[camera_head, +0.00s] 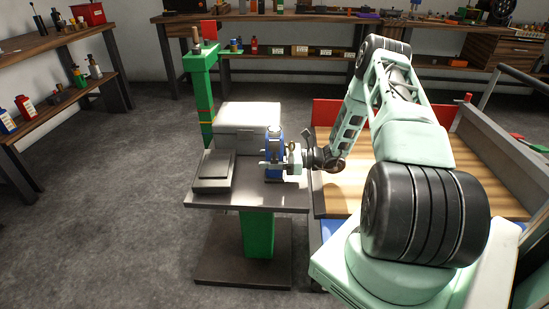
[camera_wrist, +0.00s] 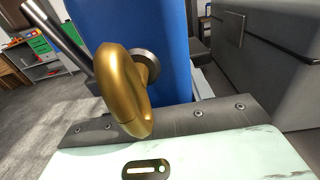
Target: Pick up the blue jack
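The blue jack (camera_head: 274,145) stands upright on a small dark-topped table (camera_head: 250,197) with a green post. In the wrist view, its blue body (camera_wrist: 175,45) fills the upper middle, very close, with a brass-coloured ring (camera_wrist: 125,88) on its near side. My gripper (camera_head: 273,165) is at the jack, reaching in from the right at about mid-height. A pale finger part crosses in front of the jack. The fingertips are not clear in the wrist view, so I cannot tell whether they are shut on it.
A flat grey box (camera_head: 213,172) lies left of the jack, and a larger light grey case (camera_head: 247,125) stands behind it. A green stand (camera_head: 199,95) is farther back. A wood-topped cart (camera_head: 340,190) is at the right. Floor on the left is open.

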